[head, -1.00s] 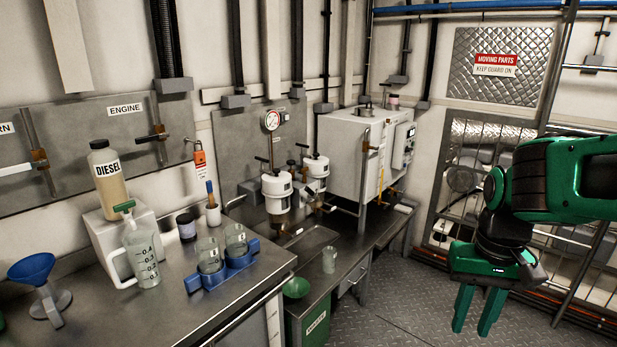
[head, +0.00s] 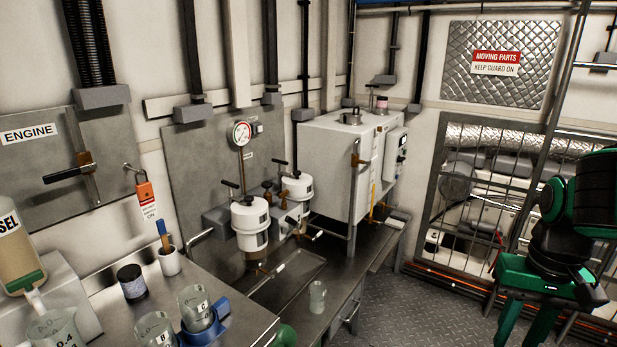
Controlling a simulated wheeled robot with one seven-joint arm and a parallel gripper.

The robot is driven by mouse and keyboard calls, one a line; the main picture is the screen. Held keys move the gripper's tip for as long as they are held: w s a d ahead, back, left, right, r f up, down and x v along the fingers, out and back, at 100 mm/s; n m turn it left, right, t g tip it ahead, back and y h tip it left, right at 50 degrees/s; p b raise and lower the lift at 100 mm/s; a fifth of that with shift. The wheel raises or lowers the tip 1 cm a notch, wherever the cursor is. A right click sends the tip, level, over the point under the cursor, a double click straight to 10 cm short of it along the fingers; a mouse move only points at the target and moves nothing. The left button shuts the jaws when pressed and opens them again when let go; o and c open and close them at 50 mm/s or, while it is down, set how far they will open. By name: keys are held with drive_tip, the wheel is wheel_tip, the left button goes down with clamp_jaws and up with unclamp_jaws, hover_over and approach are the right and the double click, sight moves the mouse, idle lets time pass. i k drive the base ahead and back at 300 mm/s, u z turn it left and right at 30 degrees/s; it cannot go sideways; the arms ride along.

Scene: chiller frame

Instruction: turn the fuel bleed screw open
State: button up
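Two white fuel filter canisters stand side by side at the back of the steel bench: a nearer one (head: 250,226) and a farther one (head: 297,190). Small brass fittings (head: 283,202) sit between and around their tops, and black-handled levers rise beside them. The bleed screw is too small for me to single out among these fittings. My gripper (head: 520,328) hangs at the lower right, pointing down, its two green fingers apart with nothing between them. Its fingertips reach the lower edge of the picture. It is well apart from the filters.
A pressure gauge (head: 241,134) stands behind the filters. A grey tank (head: 352,168) is right of them. A steel tray (head: 285,283) and a clear beaker (head: 318,296) lie in front. Beakers and a jar (head: 132,282) crowd the near bench. Floor (head: 415,310) before my gripper is clear.

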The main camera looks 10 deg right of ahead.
sight(282, 195)
drive_tip(key=u, duration=0.05)
drive_tip(key=i, duration=0.95)
drive_tip(key=u, duration=0.3)
